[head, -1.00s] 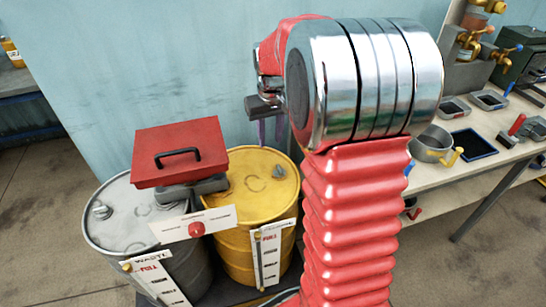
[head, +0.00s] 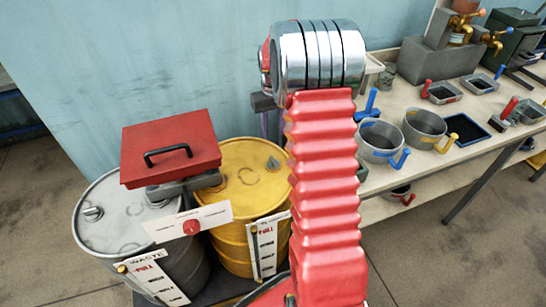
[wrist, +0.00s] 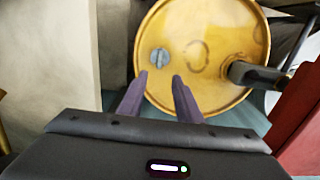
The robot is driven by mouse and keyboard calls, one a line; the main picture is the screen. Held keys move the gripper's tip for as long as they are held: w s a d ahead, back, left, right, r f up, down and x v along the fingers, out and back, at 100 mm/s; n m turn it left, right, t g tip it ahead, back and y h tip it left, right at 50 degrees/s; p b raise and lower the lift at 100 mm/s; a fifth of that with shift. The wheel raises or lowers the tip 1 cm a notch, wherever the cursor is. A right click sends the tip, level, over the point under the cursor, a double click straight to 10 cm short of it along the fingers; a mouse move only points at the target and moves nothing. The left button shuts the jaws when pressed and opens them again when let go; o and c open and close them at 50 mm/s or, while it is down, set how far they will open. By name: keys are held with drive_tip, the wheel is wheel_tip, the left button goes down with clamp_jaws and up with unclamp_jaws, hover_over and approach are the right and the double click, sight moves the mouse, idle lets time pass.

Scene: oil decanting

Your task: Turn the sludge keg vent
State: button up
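The yellow keg (head: 235,250) stands beside the grey drum marked WASTE. No name shows on the yellow keg, so I cannot tell if it is the sludge keg. Its small grey slotted vent cap (head: 272,164) is on the lid and also shows in the wrist view (wrist: 159,57). My gripper (wrist: 159,77) is open and empty. In the wrist view its two purple fingers point towards the vent, with the tips just short of it in the picture; the height gap cannot be judged. In the head view the gripper is mostly hidden behind my arm.
The grey drum (head: 105,237) has its own cap. A red box with a black handle (head: 170,148) sits above both drums, with a red knob (head: 191,227) on a white plate in front. A bench (head: 440,165) with pots and taps stands right.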

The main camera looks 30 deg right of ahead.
sight(273, 160)
wheel_tip(273, 160, down, 14)
drive_tip(key=shift+r, duration=0.15)
idle(0.5)
clamp_jaws()
idle(0.3)
